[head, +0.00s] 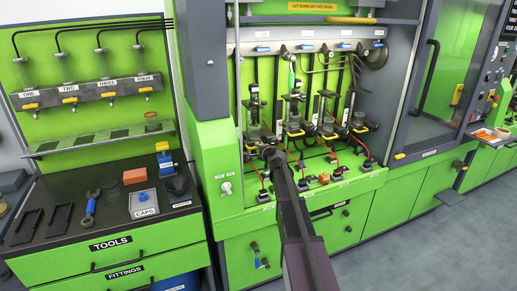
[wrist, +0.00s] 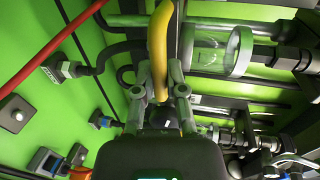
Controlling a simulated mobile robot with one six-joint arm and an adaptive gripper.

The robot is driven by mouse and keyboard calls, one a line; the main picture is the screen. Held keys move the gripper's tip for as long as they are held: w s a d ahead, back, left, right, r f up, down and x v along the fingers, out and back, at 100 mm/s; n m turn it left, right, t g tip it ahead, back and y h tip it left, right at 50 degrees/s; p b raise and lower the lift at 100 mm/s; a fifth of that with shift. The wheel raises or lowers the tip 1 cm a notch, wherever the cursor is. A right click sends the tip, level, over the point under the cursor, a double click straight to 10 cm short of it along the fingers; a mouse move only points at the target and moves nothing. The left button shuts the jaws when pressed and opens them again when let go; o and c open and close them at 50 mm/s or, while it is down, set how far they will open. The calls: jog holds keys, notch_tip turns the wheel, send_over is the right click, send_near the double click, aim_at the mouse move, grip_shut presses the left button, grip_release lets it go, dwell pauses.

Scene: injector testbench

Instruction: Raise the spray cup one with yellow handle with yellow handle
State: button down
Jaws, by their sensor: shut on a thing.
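Spray cup one (head: 253,132) is the leftmost of several clear cups in the green test bench bay. I cannot tell whether the cup is raised.
Neighbouring cups with yellow handles stand close to the right, such as cup two (head: 294,126). Red hoses (head: 293,158) and small fittings cover the bench ledge below. A tool cabinet (head: 110,215) stands left; a grey door (head: 435,75) is right. Open floor lies at lower right.

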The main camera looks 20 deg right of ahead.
aim_at(255, 139)
jog(key=shift+r+p, duration=1.1)
jog(key=shift+r, duration=0.35)
jog(key=shift+w, duration=0.2)
jog(key=c, duration=1.1)
grip_release()
jog(key=o, duration=0.4)
jog(key=shift+s+r, duration=0.1)
jog(key=shift+f, duration=0.2)
